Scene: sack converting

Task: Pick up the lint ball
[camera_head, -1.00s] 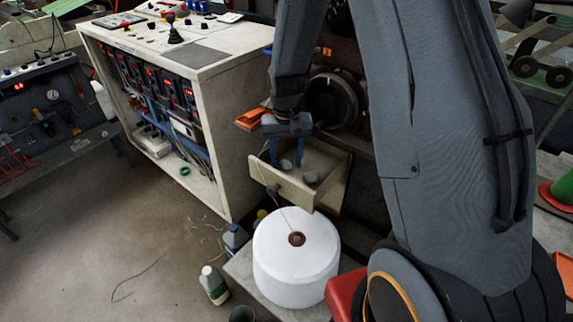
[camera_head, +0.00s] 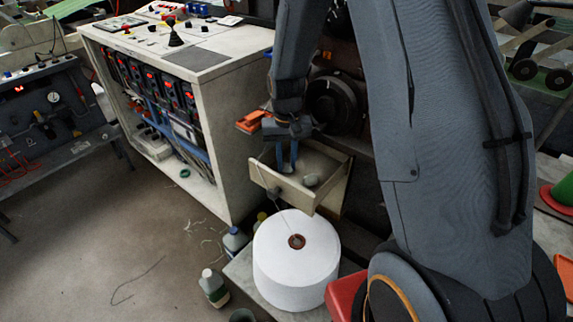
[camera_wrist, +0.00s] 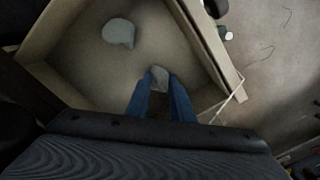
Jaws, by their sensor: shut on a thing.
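My gripper (camera_head: 286,168) reaches down into a pale open drawer (camera_head: 328,194). Its two blue fingers are shut on a small grey lint ball (camera_wrist: 159,76), which shows between the fingertips (camera_wrist: 160,84) in the wrist view. In the head view the fingers mostly hide this ball. A second grey lump (camera_head: 311,180) lies apart on the drawer floor, to the right of the fingers; it also shows at the upper left of the wrist view (camera_wrist: 118,32).
The drawer walls stand close around the fingers. A white thread cone (camera_head: 296,262) stands below the drawer front, with a thread rising from it. A white control cabinet (camera_head: 225,120) is at the left. Bottles (camera_head: 214,288) stand on the floor.

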